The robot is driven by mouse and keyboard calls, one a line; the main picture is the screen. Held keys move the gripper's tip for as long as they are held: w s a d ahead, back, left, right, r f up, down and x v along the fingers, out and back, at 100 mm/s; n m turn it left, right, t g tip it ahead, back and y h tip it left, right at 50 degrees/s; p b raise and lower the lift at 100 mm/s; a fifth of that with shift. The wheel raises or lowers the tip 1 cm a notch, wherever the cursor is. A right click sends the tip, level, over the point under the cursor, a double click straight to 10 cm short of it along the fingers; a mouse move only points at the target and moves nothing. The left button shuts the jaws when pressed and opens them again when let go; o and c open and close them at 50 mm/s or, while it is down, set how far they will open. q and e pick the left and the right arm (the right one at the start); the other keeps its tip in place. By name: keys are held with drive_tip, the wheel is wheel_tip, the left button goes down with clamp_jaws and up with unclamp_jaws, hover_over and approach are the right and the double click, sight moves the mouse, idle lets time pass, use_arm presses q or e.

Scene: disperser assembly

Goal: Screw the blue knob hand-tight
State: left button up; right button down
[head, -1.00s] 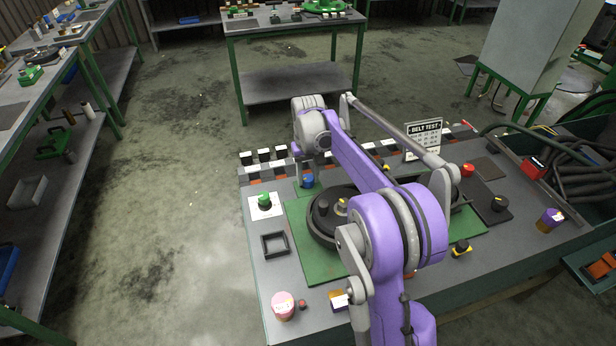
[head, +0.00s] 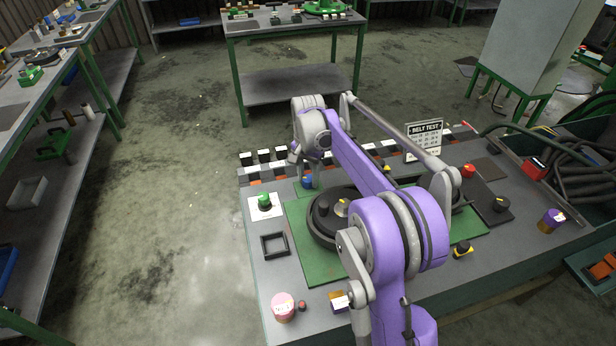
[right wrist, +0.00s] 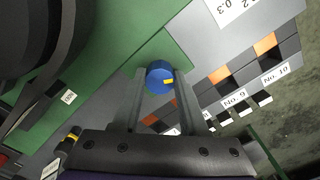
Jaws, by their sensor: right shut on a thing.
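The blue knob (head: 307,182) stands at the back left corner of the green mat (head: 322,266) on the grey workbench. In the right wrist view the blue knob (right wrist: 160,77) has a yellow mark and sits between the two fingers. My right gripper (head: 305,172) reaches down to the knob from above and is shut on it; it also shows in the right wrist view (right wrist: 158,84). The thread under the knob is hidden. My left gripper is out of the head view.
A dark round pulley (head: 322,215) sits on the mat beside the knob. A green button (head: 264,201) on a white plate and a black square frame (head: 275,245) are to the left. A BELT TEST sign (head: 424,139) and a row of black blocks (head: 265,156) stand behind.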

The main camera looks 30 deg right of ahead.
sight(308, 179)
drive_tip(key=shift+m, duration=0.3)
drive_tip(key=shift+c, duration=2.2)
unclamp_jaws()
wheel_tip(308, 179, up, 11)
drive_tip(key=shift+p, duration=0.35)
drive_tip(key=shift+f, duration=0.15)
